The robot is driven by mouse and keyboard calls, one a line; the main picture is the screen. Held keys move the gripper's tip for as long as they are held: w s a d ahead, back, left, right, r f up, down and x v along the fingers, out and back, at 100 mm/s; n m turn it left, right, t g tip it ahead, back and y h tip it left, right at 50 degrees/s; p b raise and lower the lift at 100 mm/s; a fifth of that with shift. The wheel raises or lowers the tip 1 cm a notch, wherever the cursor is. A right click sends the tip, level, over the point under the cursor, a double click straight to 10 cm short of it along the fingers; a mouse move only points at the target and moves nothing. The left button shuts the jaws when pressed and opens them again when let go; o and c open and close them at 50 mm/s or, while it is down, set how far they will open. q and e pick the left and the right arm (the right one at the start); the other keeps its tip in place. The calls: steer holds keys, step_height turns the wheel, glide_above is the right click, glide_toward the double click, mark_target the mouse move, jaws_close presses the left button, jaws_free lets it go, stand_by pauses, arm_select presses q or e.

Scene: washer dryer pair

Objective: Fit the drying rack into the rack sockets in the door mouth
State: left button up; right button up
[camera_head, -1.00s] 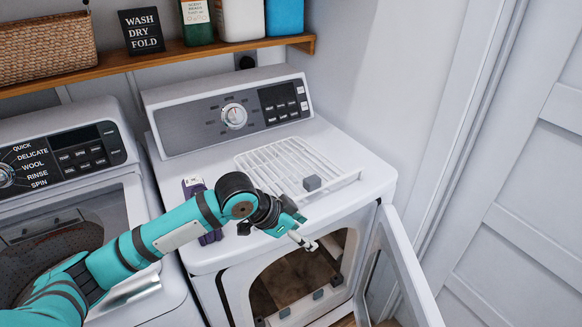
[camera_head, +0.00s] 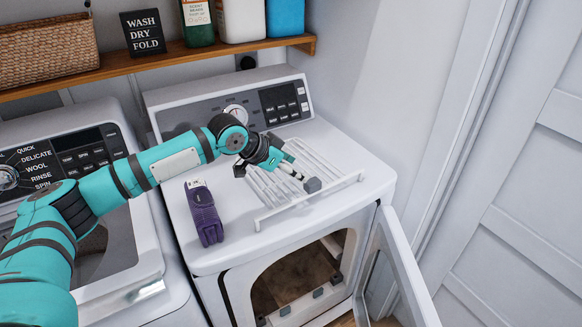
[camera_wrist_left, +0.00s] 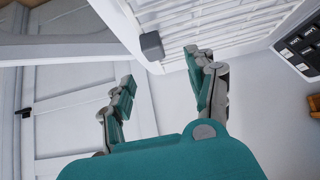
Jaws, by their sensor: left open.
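The white slatted drying rack (camera_head: 325,168) lies on top of the dryer on the right, partly hidden behind my left gripper. A small grey block (camera_head: 312,185) sits at its front part; the block also shows in the left wrist view (camera_wrist_left: 151,46). My left gripper (camera_head: 299,170) is open over the rack, close to the grey block. In the left wrist view the gripper fingers (camera_wrist_left: 155,75) are spread with nothing between them. The dryer door mouth (camera_head: 295,278) is open below, with small grey sockets (camera_head: 318,293) along its lower edge. My right gripper is not in view.
The open dryer door (camera_head: 400,275) swings out at the lower right. A purple bottle-like object (camera_head: 203,212) lies on the dryer top, left of the rack. The washer (camera_head: 110,240) stands to the left. A shelf (camera_head: 200,50) with a basket and bottles runs above.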

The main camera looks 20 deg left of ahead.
mark_target(312, 182)
arm_select(q)
steer(key=x, duration=0.2)
steer(key=shift+w+d+f, duration=0.2)
steer(key=shift+d+f+p, duration=0.15)
steer(key=shift+f+p, duration=0.05)
steer(key=shift+p, duration=0.2)
steer(key=p+x, duration=0.1)
steer(key=x, duration=0.3)
steer(key=shift+s+d+f, duration=0.1)
steer(key=shift+d+f, duration=0.15)
steer(key=shift+d, duration=0.05)
steer(key=shift+f, duration=0.15)
steer(key=c, duration=0.4)
jaws_close()
